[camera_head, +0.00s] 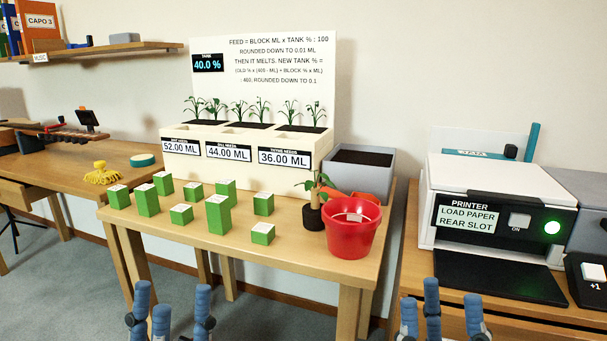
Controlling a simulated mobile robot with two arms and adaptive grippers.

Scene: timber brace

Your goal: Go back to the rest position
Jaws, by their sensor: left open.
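My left gripper (172,306) is at the bottom edge, left of centre, in front of the plant table. Its blue fingers are spread apart with nothing between them. My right gripper (440,308) is at the bottom edge, right of centre, in front of the gap between the tables and the printer desk's front. Its blue fingers are also spread and empty. Both grippers touch nothing that I can see. Their wrists and arms are below the picture.
The plant table (284,263) holds several green blocks (219,218), a red bucket (350,233), a small potted plant (313,215) and a white planter (240,167) with labels. A printer (490,215) stands on the right desk (407,281). Another desk (45,168) is at left.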

